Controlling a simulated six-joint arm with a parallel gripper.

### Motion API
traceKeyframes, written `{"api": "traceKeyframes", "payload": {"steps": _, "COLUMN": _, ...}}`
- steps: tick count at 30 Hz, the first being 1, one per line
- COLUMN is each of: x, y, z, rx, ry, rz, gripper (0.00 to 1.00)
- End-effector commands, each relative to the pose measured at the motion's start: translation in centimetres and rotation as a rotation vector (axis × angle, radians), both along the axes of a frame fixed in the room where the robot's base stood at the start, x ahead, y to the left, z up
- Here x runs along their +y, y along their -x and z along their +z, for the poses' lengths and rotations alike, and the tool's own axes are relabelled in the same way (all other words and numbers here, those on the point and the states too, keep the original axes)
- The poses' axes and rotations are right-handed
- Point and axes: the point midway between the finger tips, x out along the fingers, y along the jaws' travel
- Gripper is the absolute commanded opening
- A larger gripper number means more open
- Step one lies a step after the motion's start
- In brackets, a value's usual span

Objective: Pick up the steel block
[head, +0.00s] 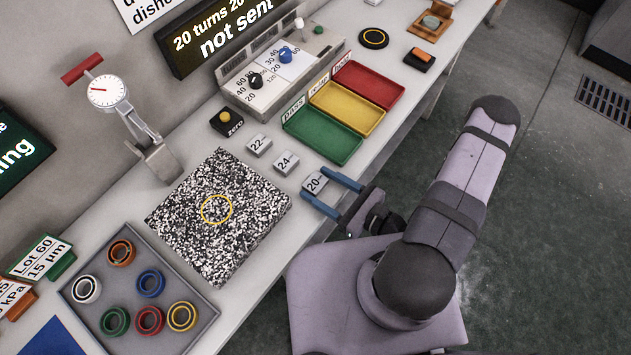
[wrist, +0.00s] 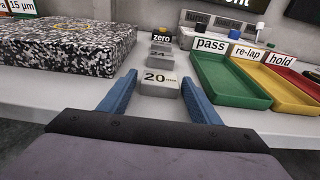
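Three grey steel blocks stand in a row on the bench. The block marked 20 (head: 314,182) is nearest my gripper, the block marked 24 (head: 286,162) is in the middle, and the block marked 22 (head: 259,145) is farthest. My gripper (head: 320,185) is open, with its blue fingers on either side of the 20 block. In the wrist view the 20 block (wrist: 158,79) lies between the fingertips, with a gap on the left. The right finger looks close to it; contact cannot be told.
A speckled granite plate (head: 190,246) lies left of the blocks. Green (head: 322,138), yellow (head: 350,108) and red (head: 372,84) trays stand behind and right. A black zero button box (head: 227,122) is near the 22 block. A grey tray (head: 207,325) holds several coloured rings.

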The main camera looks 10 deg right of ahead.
Motion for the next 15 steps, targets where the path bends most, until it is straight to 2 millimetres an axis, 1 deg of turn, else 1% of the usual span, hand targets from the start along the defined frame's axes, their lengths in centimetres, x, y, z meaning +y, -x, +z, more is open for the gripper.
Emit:
{"api": "traceKeyframes", "payload": {"steps": 1, "x": -0.01, "y": 0.01, "z": 0.00, "rx": 0.000, "ry": 0.000, "rz": 0.000, "gripper": 0.44}}
{"api": "traceKeyframes", "payload": {"steps": 2, "x": -0.01, "y": 0.01, "z": 0.00, "rx": 0.000, "ry": 0.000, "rz": 0.000, "gripper": 0.37}}
{"api": "traceKeyframes", "payload": {"steps": 3, "x": -0.01, "y": 0.01, "z": 0.00, "rx": 0.000, "ry": 0.000, "rz": 0.000, "gripper": 0.27}}
{"api": "traceKeyframes", "payload": {"steps": 5, "x": -0.01, "y": 0.01, "z": 0.01, "rx": 0.000, "ry": 0.000, "rz": 0.000, "gripper": 0.13}}
{"api": "traceKeyframes", "payload": {"steps": 6, "x": 0.00, "y": 0.00, "z": 0.09, "rx": -0.001, "ry": -0.001, "rz": 0.000, "gripper": 0.09}}
{"api": "traceKeyframes", "payload": {"steps": 15, "x": 0.00, "y": 0.00, "z": 0.31, "rx": -0.001, "ry": -0.001, "rz": 0.000, "gripper": 0.09}}
